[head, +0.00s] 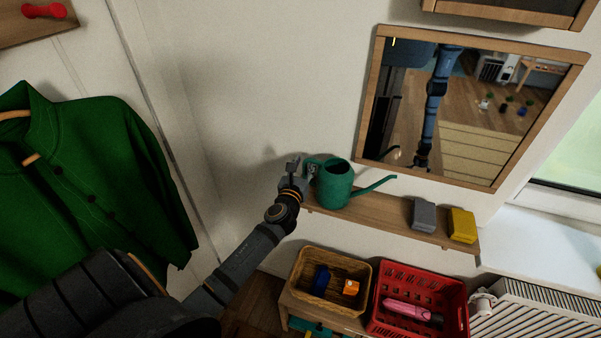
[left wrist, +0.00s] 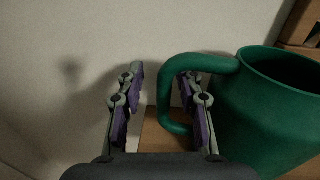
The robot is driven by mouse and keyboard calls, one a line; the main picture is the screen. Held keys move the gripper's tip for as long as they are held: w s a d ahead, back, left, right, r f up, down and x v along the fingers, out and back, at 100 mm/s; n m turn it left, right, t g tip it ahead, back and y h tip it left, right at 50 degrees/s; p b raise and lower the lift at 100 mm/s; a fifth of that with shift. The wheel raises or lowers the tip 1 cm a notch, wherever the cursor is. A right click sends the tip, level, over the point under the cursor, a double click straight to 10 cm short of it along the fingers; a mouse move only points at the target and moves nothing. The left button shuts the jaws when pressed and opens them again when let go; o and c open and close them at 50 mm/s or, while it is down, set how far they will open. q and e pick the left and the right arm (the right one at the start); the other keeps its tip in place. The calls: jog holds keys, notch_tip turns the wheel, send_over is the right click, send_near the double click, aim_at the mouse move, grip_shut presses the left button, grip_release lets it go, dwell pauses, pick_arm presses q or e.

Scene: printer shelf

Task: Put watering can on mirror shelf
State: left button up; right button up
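The green watering can (head: 334,188) stands upright at the left end of the wooden mirror shelf (head: 385,214), its spout pointing right. Its handle is on the left, facing my left gripper (head: 294,166). In the left wrist view the can (left wrist: 262,112) fills the right side. There my left gripper (left wrist: 160,105) is open, with its purple-padded fingers apart. The handle's outer bar lies between the fingers, and the right finger shows through the handle loop. I see no grip on the handle. My right gripper is not in view.
A grey box (head: 423,215) and a yellow box (head: 461,225) sit at the shelf's right end. A wood-framed mirror (head: 375,95) hangs above. Below are a wicker basket (head: 299,272) and a red crate (head: 376,322). A green shirt (head: 95,190) hangs left.

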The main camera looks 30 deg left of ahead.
pick_arm(q)
jog(key=b+v, duration=0.2)
jog(key=v, duration=1)
jog(key=shift+a, duration=0.1)
jog(key=s+a+f+n+g+h, duration=0.15)
jog(key=f+n, duration=0.25)
jog(key=f, duration=0.7)
jog(key=s+f+n+g, duration=0.3)
jog(key=f+n, duration=0.1)
jog(key=f, duration=0.6)
jog(key=s+a+f+n+g+h, duration=0.1)
jog(key=s+f+n+g, duration=0.2)
jog(key=f, duration=0.8)
jog(key=s+d+f+n+g+h, duration=0.1)
jog(key=s+d+f+n+g, duration=0.2)
jog(key=s+f+n, duration=0.7)
jog(key=s+d+f+n+g+h, duration=0.1)
jog(key=s+d+f+n+g, duration=0.2)
jog(key=s+f+n, duration=0.7)
jog(key=s+f+g, duration=0.2)
jog(key=s+f, duration=0.2)
jog(key=s, duration=0.7)
jog(key=shift+d+f+n, duration=0.25)
jog(key=shift+n, duration=0.15)
